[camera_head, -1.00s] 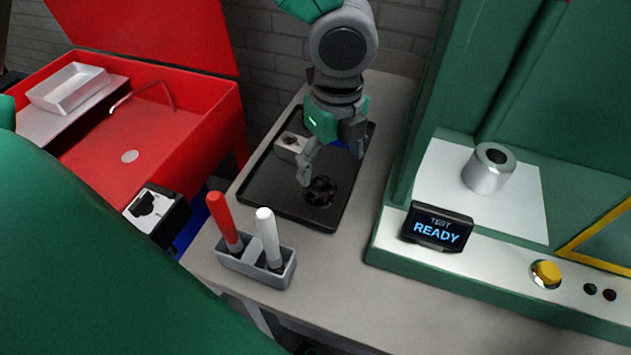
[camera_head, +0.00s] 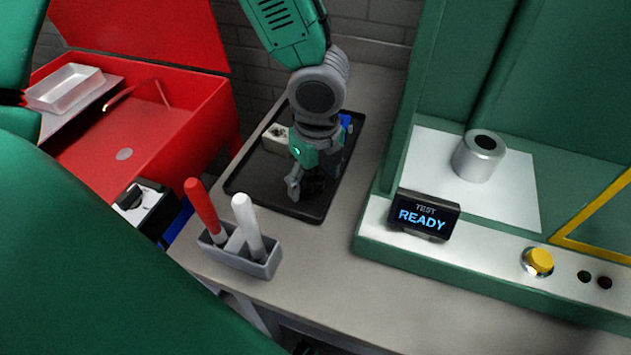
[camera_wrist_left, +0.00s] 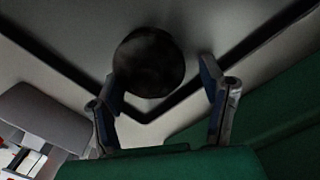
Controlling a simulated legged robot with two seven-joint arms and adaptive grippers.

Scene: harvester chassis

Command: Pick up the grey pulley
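A dark, round, toothed-looking part (camera_head: 316,187), likely the pulley, lies in the black tray (camera_head: 252,186). It shows nearly black rather than grey. My left gripper (camera_head: 311,192) is low over it, fingers pointing down, and partly hides it. In the left wrist view the round part (camera_wrist_left: 149,62) lies just past the open fingertips (camera_wrist_left: 160,80), nearer the left finger. The fingers are spread and I see no grip on it. A grey metal cylinder with a hole (camera_head: 479,159) stands on the white plate of the test station. My right gripper is not in view.
A pale block with a dark hole (camera_head: 275,139) and a blue item (camera_head: 346,121) share the tray. A holder (camera_head: 262,264) with red and white handles stands in front. The station's READY display (camera_head: 423,217) is at right, the red bin (camera_head: 150,135) at left.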

